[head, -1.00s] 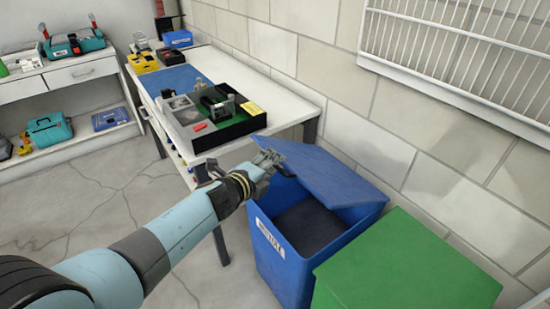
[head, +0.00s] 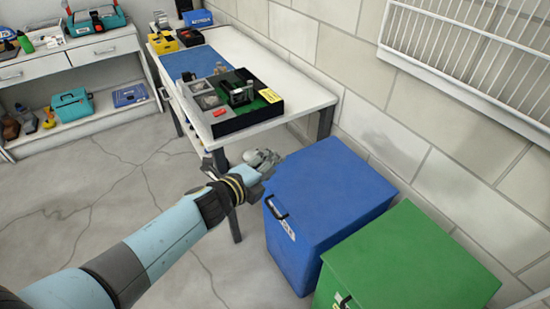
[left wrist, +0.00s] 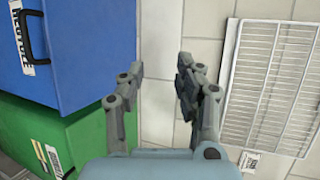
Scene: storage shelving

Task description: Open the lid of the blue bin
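The blue bin (head: 310,245) stands against the wall side with its lid (head: 330,190) lying flat and shut. A black handle (head: 276,207) sits at the lid's front left edge. My left gripper (head: 264,160) is beside the lid's far left corner, off the handle. In the left wrist view the left gripper (left wrist: 161,68) has its fingers apart with nothing between them. That view also shows the blue bin (left wrist: 75,50) and its handle (left wrist: 23,36) to the left of the fingers. My right gripper is not in view.
A green bin (head: 410,260) stands right next to the blue bin. A white table (head: 290,75) with a black tray (head: 245,125) is behind my left gripper. A white wire rack (head: 480,50) is on the wall. The floor at left is clear.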

